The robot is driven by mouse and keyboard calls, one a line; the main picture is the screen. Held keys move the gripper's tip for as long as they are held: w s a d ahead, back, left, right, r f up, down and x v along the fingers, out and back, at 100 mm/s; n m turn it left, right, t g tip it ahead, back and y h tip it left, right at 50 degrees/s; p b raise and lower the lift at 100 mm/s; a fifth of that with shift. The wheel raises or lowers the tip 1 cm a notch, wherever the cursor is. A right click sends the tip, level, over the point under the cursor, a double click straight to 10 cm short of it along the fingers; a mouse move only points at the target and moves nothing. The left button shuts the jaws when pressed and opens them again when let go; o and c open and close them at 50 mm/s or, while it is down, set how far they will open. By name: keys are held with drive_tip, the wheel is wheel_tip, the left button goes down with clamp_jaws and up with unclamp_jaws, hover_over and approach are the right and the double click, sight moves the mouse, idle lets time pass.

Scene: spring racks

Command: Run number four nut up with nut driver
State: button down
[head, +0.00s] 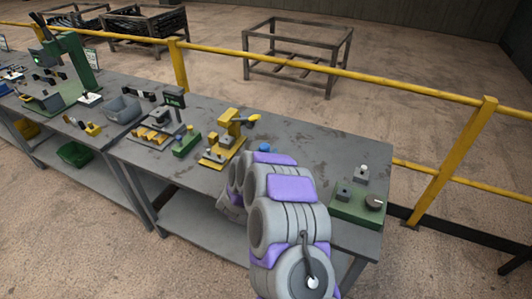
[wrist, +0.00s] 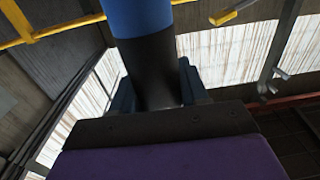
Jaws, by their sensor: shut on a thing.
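In the wrist view my gripper (wrist: 158,88) is shut on a thick cylinder with a blue upper part and a black lower part, which looks like the nut driver (wrist: 138,25). Its tip is not in view. In the head view my arm hides the gripper, and only a small blue end, likely the driver's (head: 264,147), shows just beyond the arm above the grey bench (head: 300,130). I cannot make out the number four nut in either view.
A yellow fixture (head: 228,132) stands just left of my arm, with a green block (head: 186,140) farther left. A green plate (head: 355,207) with grey parts lies at the bench's right end. A yellow rail (head: 350,73) runs behind. The bench's back right is bare.

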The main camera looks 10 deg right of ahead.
drive_tip(key=shift+r+p, duration=1.95)
drive_tip(key=shift+r, duration=1.6)
